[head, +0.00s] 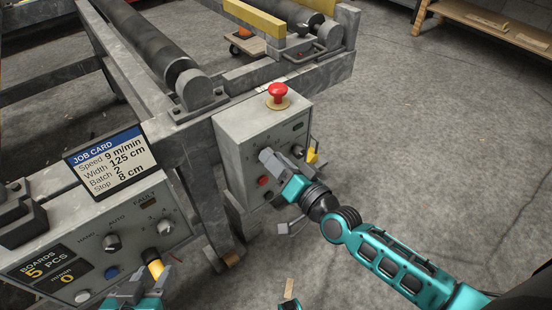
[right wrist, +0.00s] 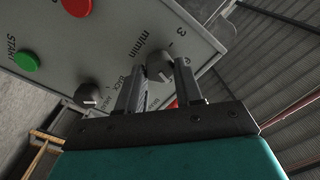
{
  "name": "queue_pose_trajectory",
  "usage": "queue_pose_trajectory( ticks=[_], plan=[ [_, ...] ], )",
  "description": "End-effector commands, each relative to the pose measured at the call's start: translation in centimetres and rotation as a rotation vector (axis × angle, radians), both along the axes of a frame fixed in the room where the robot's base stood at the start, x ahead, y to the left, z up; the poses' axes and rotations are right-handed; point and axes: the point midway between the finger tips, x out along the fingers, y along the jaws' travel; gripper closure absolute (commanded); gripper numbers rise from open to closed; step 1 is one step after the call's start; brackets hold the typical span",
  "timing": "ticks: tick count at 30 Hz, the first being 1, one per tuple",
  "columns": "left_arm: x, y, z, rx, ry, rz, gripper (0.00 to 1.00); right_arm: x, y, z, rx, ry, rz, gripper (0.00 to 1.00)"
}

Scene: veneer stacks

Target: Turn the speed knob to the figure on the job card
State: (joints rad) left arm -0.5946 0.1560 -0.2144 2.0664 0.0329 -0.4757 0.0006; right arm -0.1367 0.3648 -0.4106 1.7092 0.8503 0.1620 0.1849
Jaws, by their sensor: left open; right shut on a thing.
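The job card (head: 108,160) stands on the left panel and reads Speed 9 m/min, Width 125 cm, Batch 2, Stop 8 cm. The speed knob (right wrist: 159,66), grey and round beside "m/min" and a figure 3, is on the grey control box (head: 235,130). My right gripper (right wrist: 158,82) is shut on the knob, with one finger on each side; the exact setting cannot be read. In the head view this gripper (head: 280,160) is at the box's front face and hides the knob. My left gripper (head: 138,288) is open and empty, low by the left panel.
A red mushroom button (head: 278,92) tops the control box. A second knob (right wrist: 90,94), a green START button (right wrist: 27,61) and a red button (right wrist: 76,5) sit near the gripped knob. The left panel (head: 75,240) carries more knobs.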

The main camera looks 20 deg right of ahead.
Motion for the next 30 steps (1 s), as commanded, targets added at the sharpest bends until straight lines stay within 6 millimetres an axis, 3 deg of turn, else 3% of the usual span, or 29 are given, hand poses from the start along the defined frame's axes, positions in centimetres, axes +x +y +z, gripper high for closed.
queue_pose_trajectory(
  ticks=[12,29,30],
  plan=[
    [0.01,-0.03,0.16,-0.002,0.000,0.001,0.57,-0.02,-0.03,-0.13,0.180,0.068,0.001,0.95],
    [0.09,-0.25,0.30,-0.010,-0.001,0.006,0.57,-0.03,-0.02,-0.15,0.205,0.077,0.001,0.95],
    [0.09,-0.25,0.30,-0.010,-0.001,0.006,0.57,-0.03,-0.02,-0.15,0.205,0.077,0.001,0.62]
  ],
)
